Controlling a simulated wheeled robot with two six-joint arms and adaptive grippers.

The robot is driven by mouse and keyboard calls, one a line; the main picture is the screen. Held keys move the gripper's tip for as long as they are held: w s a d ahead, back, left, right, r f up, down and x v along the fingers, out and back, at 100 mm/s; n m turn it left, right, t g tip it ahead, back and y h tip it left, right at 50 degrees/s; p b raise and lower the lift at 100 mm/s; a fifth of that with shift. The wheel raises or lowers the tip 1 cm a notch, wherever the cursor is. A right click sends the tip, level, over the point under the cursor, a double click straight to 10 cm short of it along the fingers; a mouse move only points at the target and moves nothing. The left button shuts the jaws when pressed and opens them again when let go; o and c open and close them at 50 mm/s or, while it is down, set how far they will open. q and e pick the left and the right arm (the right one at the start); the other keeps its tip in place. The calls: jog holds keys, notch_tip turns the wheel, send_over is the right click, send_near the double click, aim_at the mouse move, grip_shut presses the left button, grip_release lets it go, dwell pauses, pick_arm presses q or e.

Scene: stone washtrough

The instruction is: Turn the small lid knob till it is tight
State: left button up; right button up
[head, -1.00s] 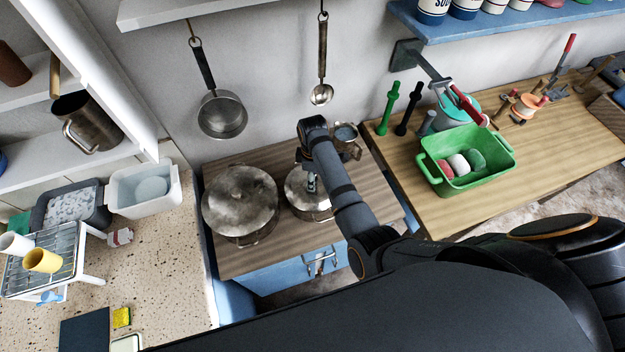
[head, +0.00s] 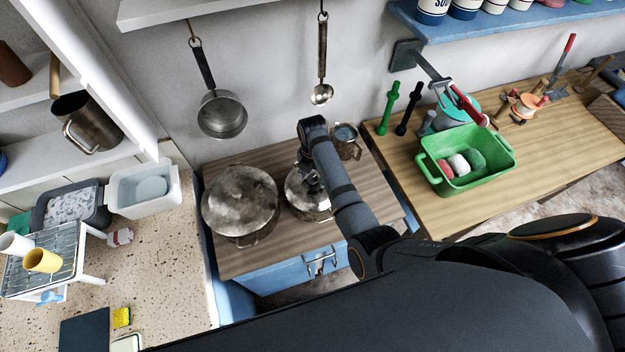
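The small pot's metal lid (head: 299,197) sits on the right side of the wooden-topped cabinet, in the head view. My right gripper (head: 309,178) points down over the middle of this lid. The lid's small knob is hidden by the gripper and my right arm, which also covers the lid's right part. The fingertips are dark and too small to tell whether they are open or shut, or whether they touch the knob. My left gripper is not in view.
A larger lidded pot (head: 240,203) stands close on the left. A small metal jug (head: 346,141) stands just behind my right arm. A saucepan (head: 222,115) and a ladle (head: 321,94) hang on the wall. A green tub (head: 487,178) stands on the right-hand table.

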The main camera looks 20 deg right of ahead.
jog(key=c, duration=0.8)
jog(key=m, duration=1.6)
jog(key=o, duration=0.9)
